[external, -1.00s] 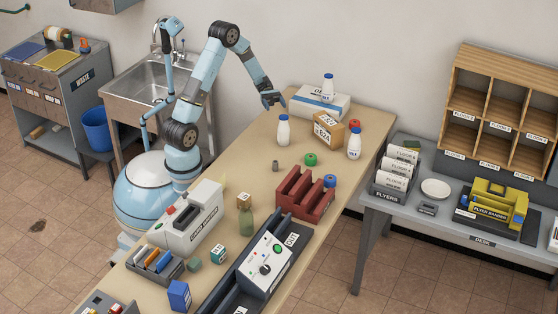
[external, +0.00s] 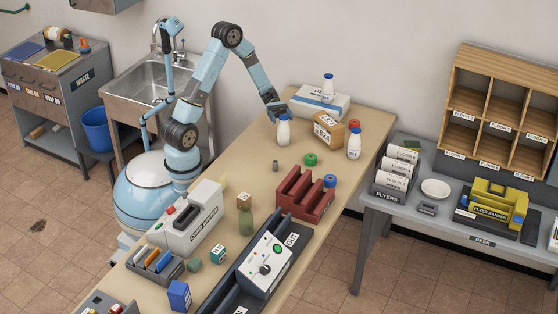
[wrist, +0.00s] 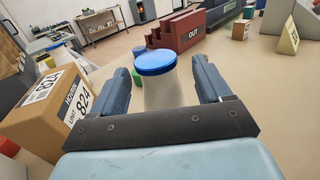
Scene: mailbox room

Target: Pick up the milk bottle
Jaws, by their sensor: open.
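A white milk bottle (external: 283,132) with a blue cap stands upright on the table, left of a cardboard box. In the wrist view the bottle (wrist: 163,92) stands between the two fingers of my gripper (wrist: 165,85), with a visible gap on each side. In the external view my gripper (external: 277,112) is low, at the far side of this bottle near its cap. It is open and holds nothing. A second similar bottle (external: 354,145) stands to the right, and a third (external: 328,87) stands on a white box.
The cardboard box (external: 328,129) stands close to the right of the bottle, and the white box (external: 318,105) is behind. A green cap (external: 311,159) and a red rack (external: 304,196) lie nearer the camera. The table left of the bottle is clear.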

